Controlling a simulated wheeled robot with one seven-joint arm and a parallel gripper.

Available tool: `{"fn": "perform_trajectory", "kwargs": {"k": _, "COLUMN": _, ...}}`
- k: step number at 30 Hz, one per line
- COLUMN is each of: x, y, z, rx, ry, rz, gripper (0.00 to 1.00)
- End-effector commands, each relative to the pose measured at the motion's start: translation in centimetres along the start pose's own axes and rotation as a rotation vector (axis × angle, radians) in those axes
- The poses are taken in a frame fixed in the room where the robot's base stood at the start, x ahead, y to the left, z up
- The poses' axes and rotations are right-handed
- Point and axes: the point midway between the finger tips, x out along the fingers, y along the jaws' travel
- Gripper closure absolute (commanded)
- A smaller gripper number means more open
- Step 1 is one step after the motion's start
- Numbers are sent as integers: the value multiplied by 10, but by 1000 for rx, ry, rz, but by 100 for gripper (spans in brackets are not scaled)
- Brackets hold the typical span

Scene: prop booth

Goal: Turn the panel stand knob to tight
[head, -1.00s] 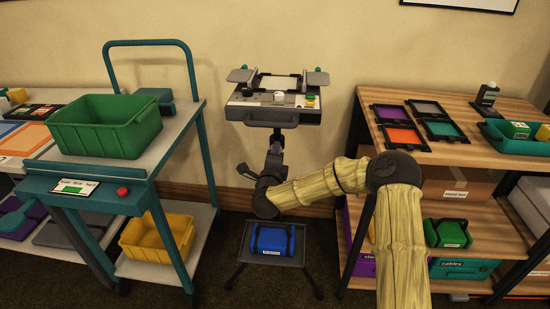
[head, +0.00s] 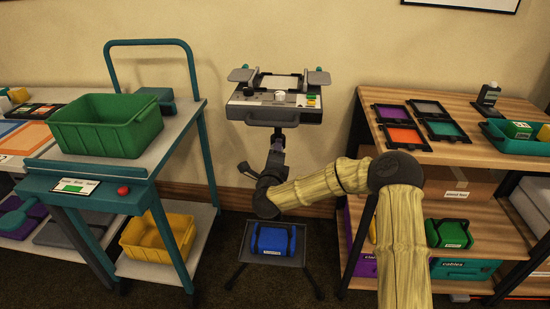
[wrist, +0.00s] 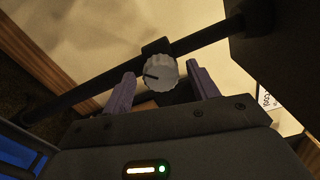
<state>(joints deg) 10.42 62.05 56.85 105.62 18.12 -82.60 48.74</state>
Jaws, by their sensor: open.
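The panel stand (head: 273,116) stands against the wall in the head view, with a control panel on top of a dark pole. Its pole crosses the wrist view as a dark bar (wrist: 88,105). The stand knob (wrist: 161,75) is pale, round and ribbed, with a dark pointer line aimed left in the wrist view. My gripper (wrist: 160,69) is open, with one purple finger on each side of the knob; I cannot tell whether they touch it. In the head view my gripper (head: 277,147) is at the pole below the panel, and the stand knob is hidden.
A teal cart (head: 187,130) with a green bin (head: 105,132) stands left of the stand. A wooden shelf unit (head: 455,154) stands right. A low tray stand (head: 250,261) holding a blue case (head: 273,240) is below my gripper. Wall is close behind.

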Motion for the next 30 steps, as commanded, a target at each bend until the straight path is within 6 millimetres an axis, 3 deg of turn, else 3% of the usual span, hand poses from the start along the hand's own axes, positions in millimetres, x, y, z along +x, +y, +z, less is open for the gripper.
{"fn": "perform_trajectory", "kwargs": {"k": 8, "x": -19, "y": -1, "z": 1, "rx": -2, "ry": -2, "rz": 1, "gripper": 41}}
{"fn": "perform_trajectory", "kwargs": {"k": 30, "x": -158, "y": 0, "z": 1, "rx": -1, "ry": -4, "rz": 3, "gripper": 41}}
